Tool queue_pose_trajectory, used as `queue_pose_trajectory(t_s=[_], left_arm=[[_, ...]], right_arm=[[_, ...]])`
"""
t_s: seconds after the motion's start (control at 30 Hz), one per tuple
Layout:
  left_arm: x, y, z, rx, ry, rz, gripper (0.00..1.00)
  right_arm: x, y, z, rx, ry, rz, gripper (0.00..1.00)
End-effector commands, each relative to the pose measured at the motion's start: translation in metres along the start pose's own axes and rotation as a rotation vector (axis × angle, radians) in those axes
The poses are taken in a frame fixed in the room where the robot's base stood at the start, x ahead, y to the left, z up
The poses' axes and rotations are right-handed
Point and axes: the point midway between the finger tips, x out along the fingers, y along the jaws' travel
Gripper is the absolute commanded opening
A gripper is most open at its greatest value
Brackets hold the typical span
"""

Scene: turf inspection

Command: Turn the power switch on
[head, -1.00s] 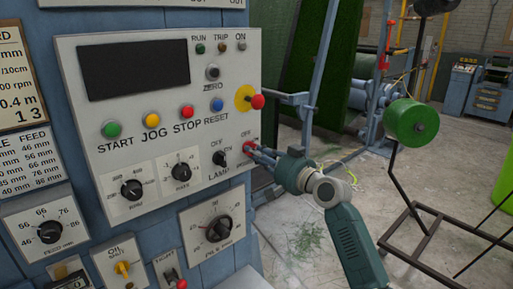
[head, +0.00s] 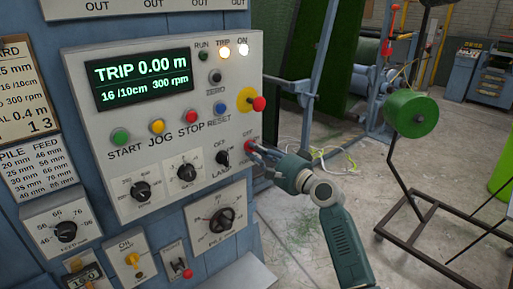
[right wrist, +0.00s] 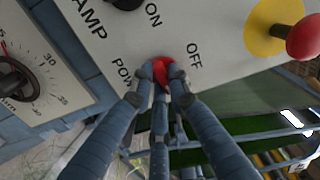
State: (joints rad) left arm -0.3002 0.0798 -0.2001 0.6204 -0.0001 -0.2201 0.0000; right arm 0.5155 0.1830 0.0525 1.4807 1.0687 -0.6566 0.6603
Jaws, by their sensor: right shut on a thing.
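The red power switch (right wrist: 161,70) is on the lower right of the white control panel (head: 90,75), with the words POWER and OFF beside it. In the head view it shows as a small red spot (head: 249,146), partly hidden by my fingers. My right gripper (head: 256,150) is at the panel; the right wrist view shows its fingertips (right wrist: 161,80) closed around the red switch. The display (head: 138,81) is lit and reads TRIP 0.00 m, 16 /10cm, 300 rpm. The TRIP lamp (head: 224,52) and ON lamp (head: 243,50) glow. My left gripper is not in view.
The LAMP switch (head: 222,158) sits just left of the power switch. A red button on a yellow disc (head: 258,103) stands out above it. A green reel (head: 411,116) on a dark stand is at the right. Concrete floor lies between.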

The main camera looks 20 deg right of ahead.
Motion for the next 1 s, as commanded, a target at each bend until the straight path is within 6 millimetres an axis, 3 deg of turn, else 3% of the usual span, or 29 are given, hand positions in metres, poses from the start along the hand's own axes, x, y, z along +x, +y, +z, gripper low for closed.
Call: queue_pose_trajectory(t_s=[0.3, 0.8, 0.83, 0.9, 1.0], left_arm=[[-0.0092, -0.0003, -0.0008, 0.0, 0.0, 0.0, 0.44], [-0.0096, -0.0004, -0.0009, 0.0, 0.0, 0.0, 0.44], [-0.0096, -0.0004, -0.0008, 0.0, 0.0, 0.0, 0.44], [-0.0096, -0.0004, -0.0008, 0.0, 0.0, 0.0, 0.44], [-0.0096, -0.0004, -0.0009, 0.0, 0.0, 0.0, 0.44]], right_arm=[[-0.0002, -0.0012, -0.0003, 0.104, 0.002, -0.001, 0.0], [-0.0002, -0.0004, -0.0004, 0.12, 0.002, -0.001, 0.0], [-0.0002, -0.0004, -0.0003, 0.12, 0.002, -0.001, 0.2], [-0.0002, -0.0003, -0.0003, 0.12, 0.002, -0.001, 0.34], [-0.0002, -0.0003, -0.0001, 0.119, 0.001, -0.001, 0.35]])
